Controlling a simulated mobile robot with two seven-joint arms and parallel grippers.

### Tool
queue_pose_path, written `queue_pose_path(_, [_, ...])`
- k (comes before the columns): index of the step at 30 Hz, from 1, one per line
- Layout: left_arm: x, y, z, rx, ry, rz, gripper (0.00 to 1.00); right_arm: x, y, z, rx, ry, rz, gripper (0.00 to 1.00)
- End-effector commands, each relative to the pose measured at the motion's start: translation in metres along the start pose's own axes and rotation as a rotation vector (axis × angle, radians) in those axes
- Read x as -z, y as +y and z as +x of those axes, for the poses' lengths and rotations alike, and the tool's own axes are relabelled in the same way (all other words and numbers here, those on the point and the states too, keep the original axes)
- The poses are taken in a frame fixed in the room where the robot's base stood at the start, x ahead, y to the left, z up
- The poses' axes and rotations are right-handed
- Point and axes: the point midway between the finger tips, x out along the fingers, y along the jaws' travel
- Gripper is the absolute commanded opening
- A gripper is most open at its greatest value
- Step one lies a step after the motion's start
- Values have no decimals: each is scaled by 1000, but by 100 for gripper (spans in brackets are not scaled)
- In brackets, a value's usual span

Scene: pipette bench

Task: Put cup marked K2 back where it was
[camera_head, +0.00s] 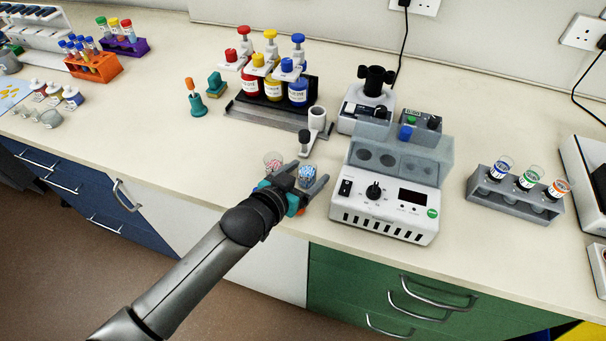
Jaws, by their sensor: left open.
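My left gripper (306,179) reaches in from the bottom left and is open at the front edge of the bench. A small clear cup with blue contents (308,171) shows at its fingers, seemingly between them; I cannot tell if they touch it. A second clear cup with reddish contents (272,158) stands just to the left of the gripper, partly hidden by it. A grey rack (512,204) at the right holds three clear cups with blue (501,168), green (529,179) and orange (559,189) marks. I cannot read K2 on any cup. My right gripper is out of view.
A white heater-like device (387,208) with a grey block on top stands right of the gripper. Behind are a small stand (317,125) and a rack of red, yellow and blue bottles (270,92). Small jars and a beaker (51,118) stand far left. The bench left of the gripper is clear.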

Motion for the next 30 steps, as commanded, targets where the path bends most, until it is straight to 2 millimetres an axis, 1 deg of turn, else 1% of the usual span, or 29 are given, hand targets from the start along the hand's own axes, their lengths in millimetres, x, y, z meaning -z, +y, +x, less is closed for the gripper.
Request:
queue_pose_path(2, [4,0,-2,0,1,1,81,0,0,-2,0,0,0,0])
queue_pose_path(4, [3,0,-7,0,-2,0,81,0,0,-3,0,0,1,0])
queue_pose_path(7, [3,0,-20,0,-2,-1,81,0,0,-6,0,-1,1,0])
queue_pose_path(15, [4,0,-70,0,-2,-1,81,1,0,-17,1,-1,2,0])
queue_pose_path(21, [3,0,-102,0,-2,0,81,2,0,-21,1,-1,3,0])
queue_pose_path(25, [3,0,-114,1,-1,0,81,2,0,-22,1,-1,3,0])
queue_pose_path(30, [3,0,-121,0,0,0,81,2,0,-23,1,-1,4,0])
